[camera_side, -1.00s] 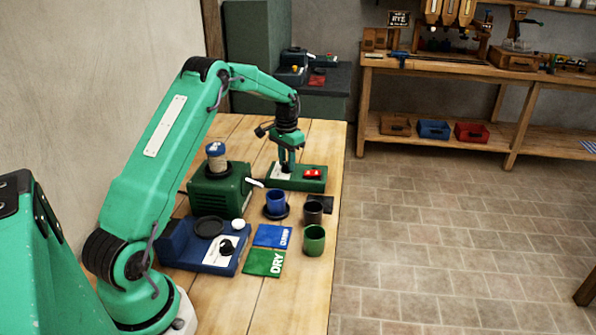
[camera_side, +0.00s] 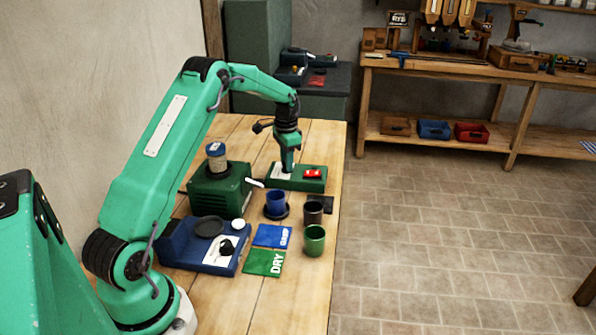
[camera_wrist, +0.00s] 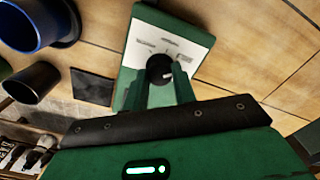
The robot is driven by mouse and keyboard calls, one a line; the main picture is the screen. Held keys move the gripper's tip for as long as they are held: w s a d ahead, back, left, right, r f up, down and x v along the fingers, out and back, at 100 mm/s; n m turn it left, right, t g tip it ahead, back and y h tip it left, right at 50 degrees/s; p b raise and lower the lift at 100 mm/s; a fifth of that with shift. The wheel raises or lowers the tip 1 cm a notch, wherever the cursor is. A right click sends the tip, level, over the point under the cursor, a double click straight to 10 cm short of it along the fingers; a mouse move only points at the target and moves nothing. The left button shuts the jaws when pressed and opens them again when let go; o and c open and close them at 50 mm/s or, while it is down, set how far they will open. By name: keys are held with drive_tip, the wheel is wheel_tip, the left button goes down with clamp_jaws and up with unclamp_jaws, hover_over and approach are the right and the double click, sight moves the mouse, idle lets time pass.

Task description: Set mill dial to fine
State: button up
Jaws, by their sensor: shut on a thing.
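The dial is a round black knob (camera_wrist: 158,66) on a white label panel (camera_wrist: 143,39) of a long green control box (camera_wrist: 123,80). Small markings fan around the knob, too small to read. A short pale mark shows on the knob's lower right. In the wrist view my gripper (camera_wrist: 161,75) has one green finger on each side of the knob and is shut on it. In the side view my gripper (camera_side: 288,171) reaches straight down onto the left part of the control box (camera_side: 305,185); the knob is hidden there. A red switch (camera_side: 313,173) sits on the box's right part.
A dark green machine (camera_side: 221,197) with a jar (camera_side: 216,158) on top stands left of the control box. Blue (camera_side: 276,204), black (camera_side: 314,211) and green (camera_side: 314,241) cups stand in front. A blue device (camera_side: 198,250) and two cards lie nearer me.

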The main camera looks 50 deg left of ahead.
drive_tip(key=o, duration=1)
drive_tip(key=shift+r, duration=0.15)
drive_tip(key=shift+r, duration=3.85)
drive_tip(key=s+d+r+n+t, duration=0.1)
drive_tip(key=s+d+r, duration=0.4)
drive_tip(key=d+r, duration=0.3)
drive_tip(key=s+d+r+t, duration=0.2)
drive_tip(key=s+d+r, duration=0.4)
drive_tip(key=d, duration=0.3)
drive_tip(key=s+d+f+t, duration=0.1)
drive_tip(key=s+d, duration=0.4)
drive_tip(key=s, duration=0.4)
drive_tip(key=s+d+f+n+t, duration=0.1)
drive_tip(key=s+d, duration=0.4)
drive_tip(key=s, duration=0.3)
drive_tip(key=shift+s+d+f+t, duration=0.15)
drive_tip(key=shift+s+d+t, duration=0.15)
drive_tip(key=shift+s+d, duration=0.05)
